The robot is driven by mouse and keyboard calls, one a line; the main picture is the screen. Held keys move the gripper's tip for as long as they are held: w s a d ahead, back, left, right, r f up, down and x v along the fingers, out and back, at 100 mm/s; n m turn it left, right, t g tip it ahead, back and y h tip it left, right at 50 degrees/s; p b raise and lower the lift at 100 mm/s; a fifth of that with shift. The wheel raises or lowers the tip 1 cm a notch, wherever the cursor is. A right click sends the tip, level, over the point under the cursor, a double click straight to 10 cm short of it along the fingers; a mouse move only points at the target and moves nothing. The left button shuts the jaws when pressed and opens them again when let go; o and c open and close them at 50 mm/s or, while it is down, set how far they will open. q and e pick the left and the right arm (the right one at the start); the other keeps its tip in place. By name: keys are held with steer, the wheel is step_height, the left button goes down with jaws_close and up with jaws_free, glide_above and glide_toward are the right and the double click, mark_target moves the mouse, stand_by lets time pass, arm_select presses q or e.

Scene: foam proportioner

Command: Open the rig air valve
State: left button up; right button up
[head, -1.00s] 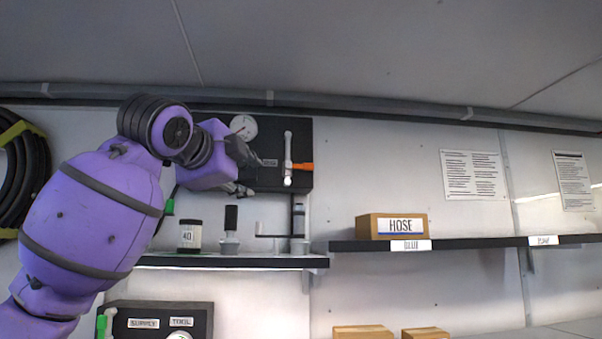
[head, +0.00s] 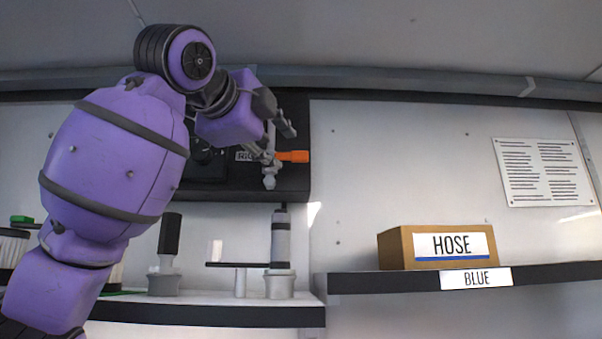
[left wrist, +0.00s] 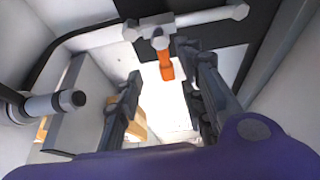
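The rig air valve has an orange handle (head: 293,156) that points right, across a vertical grey pipe (head: 270,180) on a black panel partly labelled RIG. In the left wrist view the orange handle (left wrist: 165,66) shows between the fingers, with the pipe (left wrist: 195,22) beyond it. My left gripper (head: 279,143) is just in front of the valve, hiding the pipe's upper part. In the left wrist view its two fingers (left wrist: 160,75) are apart, with a gap around the handle. I cannot tell whether either finger touches it. My right gripper is not in view.
A shelf (head: 210,315) below holds a black-handled fitting (head: 169,240) and a grey cylinder fitting (head: 280,245). A HOSE box (head: 395,250) stands on the right shelf, above a BLUE label.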

mark_target(286, 156)
arm_select(q)
steer(key=shift+w+d+r, duration=0.15)
steer(key=shift+w+r, duration=0.05)
steer(key=shift+w, duration=0.1)
steer(key=shift+w+d+r, duration=0.1)
steer(key=shift+w+d, duration=0.05)
steer(key=shift+w, duration=0.3)
steer(key=x, duration=0.5)
steer(key=shift+w, duration=0.25)
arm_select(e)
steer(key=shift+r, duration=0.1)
arm_select(q)
steer(key=shift+d, duration=0.1)
jaws_close()
